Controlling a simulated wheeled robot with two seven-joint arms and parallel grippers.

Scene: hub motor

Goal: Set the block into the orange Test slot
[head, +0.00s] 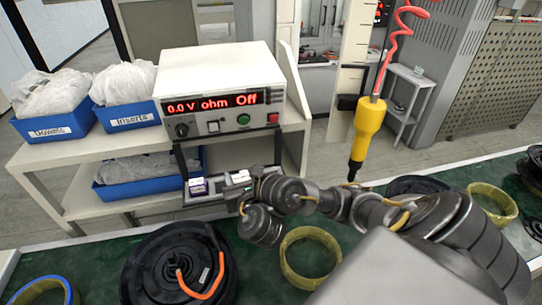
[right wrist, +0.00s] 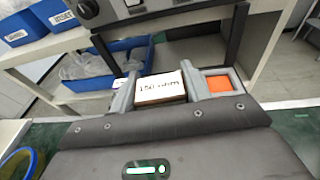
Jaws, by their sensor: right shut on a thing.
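The block (right wrist: 160,88) is a brown piece with a white top and handwriting that looks like "150 ohms". My right gripper (right wrist: 161,92) is shut on it, with one grey finger on each side. The orange slot (right wrist: 218,84) shows just right of the right finger, apart from the block. In the head view my right gripper (head: 240,180) is at the small holder (head: 203,200) below the tester, and the orange slot is hidden there. I cannot tell whether the block touches the holder. My left gripper is out of view.
Another small white-topped block (head: 197,186) sits in the holder's left part. The tester (head: 220,90) reads "0.0 V ohm Off". Blue bins (head: 52,128) stand on the shelves. A yellow tool (head: 367,130) hangs at right. A black hub motor (head: 150,270) and yellow rings (head: 310,278) lie on the green surface.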

